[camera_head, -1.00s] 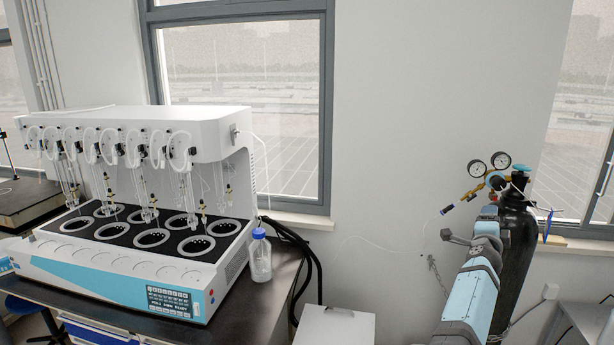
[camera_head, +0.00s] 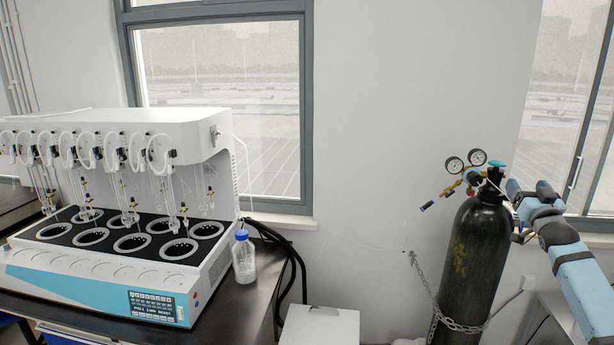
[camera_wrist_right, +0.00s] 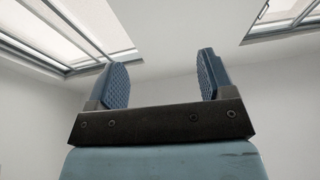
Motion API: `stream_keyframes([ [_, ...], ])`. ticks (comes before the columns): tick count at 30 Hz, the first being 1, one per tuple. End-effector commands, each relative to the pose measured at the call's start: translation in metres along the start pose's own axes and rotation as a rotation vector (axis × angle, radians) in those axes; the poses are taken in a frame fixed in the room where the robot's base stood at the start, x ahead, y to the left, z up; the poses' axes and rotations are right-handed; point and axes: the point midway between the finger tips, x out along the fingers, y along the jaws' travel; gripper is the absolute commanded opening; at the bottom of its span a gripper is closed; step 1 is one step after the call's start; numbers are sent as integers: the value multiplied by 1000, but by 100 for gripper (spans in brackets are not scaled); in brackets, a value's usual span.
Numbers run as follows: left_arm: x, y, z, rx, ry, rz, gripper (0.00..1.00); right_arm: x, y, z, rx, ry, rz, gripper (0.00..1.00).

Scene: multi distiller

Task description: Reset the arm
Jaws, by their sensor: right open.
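My right arm comes in at the right edge of the head view, and its blue and black links (camera_head: 580,270) rise beside the gas cylinder. Its gripper end (camera_head: 518,192) is near the top of the black gas cylinder (camera_head: 475,260), partly hidden behind or beside it; I cannot tell whether they touch. In the right wrist view my right gripper (camera_wrist_right: 163,82) has its two blue padded fingers wide apart, with nothing between them. It faces the upper wall and window. My left gripper does not show.
A white multi distiller (camera_head: 140,255) stands on the dark bench at left, with a blue-capped bottle (camera_head: 243,260) beside it. The cylinder carries a regulator with two gauges (camera_head: 465,162) and a chain (camera_head: 445,318). A white cabinet (camera_head: 320,330) stands low in the middle.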

Motion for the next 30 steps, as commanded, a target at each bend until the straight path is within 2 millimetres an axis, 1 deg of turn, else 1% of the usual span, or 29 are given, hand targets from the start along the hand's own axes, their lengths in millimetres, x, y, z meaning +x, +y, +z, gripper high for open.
stream_keyframes([
  [6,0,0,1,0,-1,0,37,-18,10,24,-196,-90,-83,75],
  [8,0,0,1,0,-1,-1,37,-17,15,34,-324,-155,-47,75],
  [13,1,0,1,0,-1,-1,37,-24,38,57,-678,-342,13,75],
  [14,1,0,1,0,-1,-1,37,-30,32,69,-687,-359,0,75],
  [15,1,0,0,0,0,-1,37,-39,21,82,-673,-365,-19,75],
  [17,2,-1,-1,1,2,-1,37,-52,6,100,-660,-380,-45,75],
  [20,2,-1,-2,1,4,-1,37,-77,-18,130,-640,-406,-87,75],
  [23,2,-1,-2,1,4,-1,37,-110,-46,163,-614,-440,-135,75],
  [26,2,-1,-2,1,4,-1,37,-154,-78,200,-578,-482,-190,75],
  [27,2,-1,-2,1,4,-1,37,-174,-93,214,-560,-501,-213,75],
  [29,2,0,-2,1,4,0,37,-209,-115,236,-530,-532,-248,75],
  [30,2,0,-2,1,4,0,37,-233,-130,249,-509,-553,-270,75],
])
